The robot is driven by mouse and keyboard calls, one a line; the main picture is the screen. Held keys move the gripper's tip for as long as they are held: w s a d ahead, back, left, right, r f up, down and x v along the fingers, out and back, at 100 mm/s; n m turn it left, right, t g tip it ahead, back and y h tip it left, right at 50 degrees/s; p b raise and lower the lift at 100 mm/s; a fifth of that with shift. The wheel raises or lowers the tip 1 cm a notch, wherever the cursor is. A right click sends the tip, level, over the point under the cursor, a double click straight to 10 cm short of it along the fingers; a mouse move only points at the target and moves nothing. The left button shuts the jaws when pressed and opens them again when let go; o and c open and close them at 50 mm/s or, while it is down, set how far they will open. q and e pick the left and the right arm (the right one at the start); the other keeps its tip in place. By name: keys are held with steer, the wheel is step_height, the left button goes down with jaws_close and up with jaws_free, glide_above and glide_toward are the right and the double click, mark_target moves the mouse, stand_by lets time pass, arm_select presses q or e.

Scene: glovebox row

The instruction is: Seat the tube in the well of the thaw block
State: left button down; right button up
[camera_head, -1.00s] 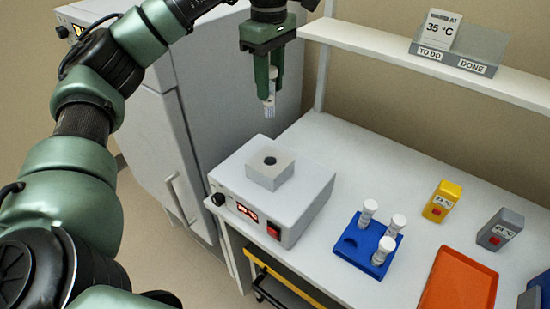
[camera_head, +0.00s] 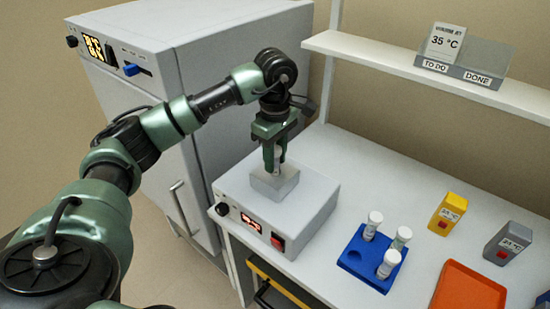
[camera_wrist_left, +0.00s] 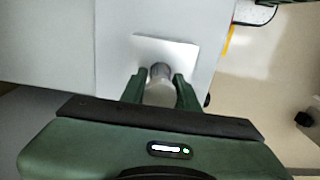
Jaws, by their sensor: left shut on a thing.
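My left gripper (camera_head: 274,160) is over the thaw block, pointing down, with its fingers shut on the tube. The thaw block (camera_head: 276,182) is a light grey block on top of a grey heater unit with a red lit display. In the left wrist view the tube (camera_wrist_left: 159,82) shows between the two fingertips, its round cap toward the camera, above the pale block (camera_wrist_left: 172,50). The tube's lower end and the well are hidden, so I cannot tell how deep the tube is in. My right gripper is not in view.
A blue rack (camera_head: 366,264) with several white-capped tubes stands right of the heater unit (camera_head: 312,207). An orange tray (camera_head: 468,288), a yellow timer (camera_head: 447,211) and a grey timer (camera_head: 507,243) are further right. A shelf (camera_head: 395,66) with a sign holder runs behind. A tall grey cabinet (camera_head: 150,130) stands left.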

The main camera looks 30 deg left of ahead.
arm_select(q)
steer(key=shift+f, duration=0.45)
steer(key=shift+f, duration=0.1)
steer(key=shift+f, duration=0.15)
steer(key=c, duration=1.2)
jaws_free()
steer(key=shift+o, duration=0.7)
